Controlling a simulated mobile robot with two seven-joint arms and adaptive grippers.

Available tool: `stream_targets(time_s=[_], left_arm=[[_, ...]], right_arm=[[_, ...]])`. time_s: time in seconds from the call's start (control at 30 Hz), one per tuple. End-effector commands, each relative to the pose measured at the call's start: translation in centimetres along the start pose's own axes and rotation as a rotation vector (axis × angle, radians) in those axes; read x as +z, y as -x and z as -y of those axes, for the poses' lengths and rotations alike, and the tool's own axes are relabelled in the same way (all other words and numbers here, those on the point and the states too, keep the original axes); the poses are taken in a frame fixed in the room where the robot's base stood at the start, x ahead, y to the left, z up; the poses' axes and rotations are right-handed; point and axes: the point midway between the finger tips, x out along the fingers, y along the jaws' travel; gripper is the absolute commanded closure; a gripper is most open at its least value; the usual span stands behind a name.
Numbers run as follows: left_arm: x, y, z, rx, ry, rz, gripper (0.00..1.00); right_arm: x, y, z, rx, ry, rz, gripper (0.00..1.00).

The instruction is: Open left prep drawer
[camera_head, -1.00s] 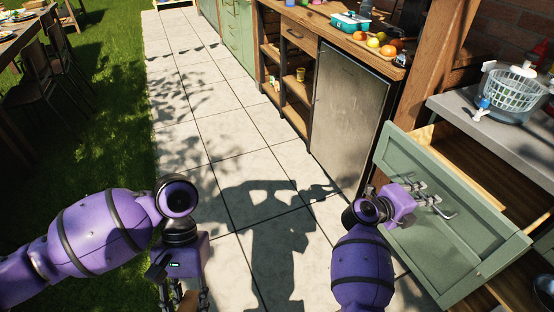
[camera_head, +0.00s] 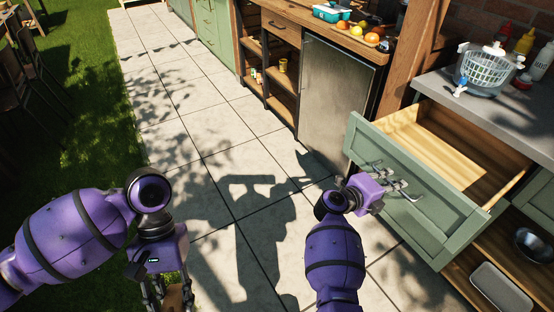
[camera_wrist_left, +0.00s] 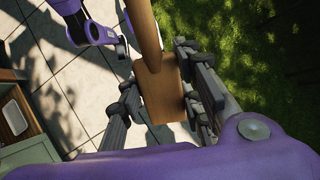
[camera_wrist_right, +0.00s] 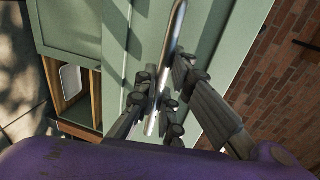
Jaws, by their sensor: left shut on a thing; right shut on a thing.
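The green prep drawer (camera_head: 425,201) stands open at the right, pulled out from under the grey counter; its bare wooden inside shows. My right gripper (camera_head: 390,185) is at the drawer front, shut on its metal handle (camera_wrist_right: 174,50), which passes between the fingers in the right wrist view (camera_wrist_right: 158,105). My left gripper (camera_head: 170,292) is low at the left over the paving, apart from the drawer. In the left wrist view (camera_wrist_left: 160,95) it is shut on a wooden thing (camera_wrist_left: 160,88) with a flat block end and a round handle.
A grey counter (camera_head: 470,103) with a colander (camera_head: 484,72) and bottles is above the drawer. A lower wooden shelf holds a white tray (camera_head: 500,288) and a metal bowl (camera_head: 533,243). A small fridge (camera_head: 335,105) stands beyond. The paving (camera_head: 190,130) is clear.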

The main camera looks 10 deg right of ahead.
Motion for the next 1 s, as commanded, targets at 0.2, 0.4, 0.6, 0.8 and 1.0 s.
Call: stream_targets(time_s=[0.2, 0.4, 0.6, 0.8, 1.0], left_arm=[[0.02, 0.09, -0.01, 0.000, 0.000, -0.001, 1.00], [0.02, 0.08, -0.01, 0.000, 0.000, -0.001, 1.00], [0.02, 0.08, 0.00, 0.000, 0.000, -0.001, 1.00], [0.02, 0.08, 0.00, 0.000, 0.000, -0.001, 1.00], [0.02, 0.08, 0.00, 0.000, 0.000, -0.001, 1.00]], right_arm=[[0.06, 0.02, 0.07, -0.001, -0.001, 0.001, 1.00], [0.06, 0.01, 0.07, -0.001, -0.001, 0.001, 1.00], [0.06, 0.00, 0.08, -0.001, -0.001, 0.001, 0.75], [0.04, 0.00, 0.07, -0.001, -0.001, 0.000, 0.72], [0.05, 0.45, 0.00, 0.000, -0.001, 0.001, 0.72]])
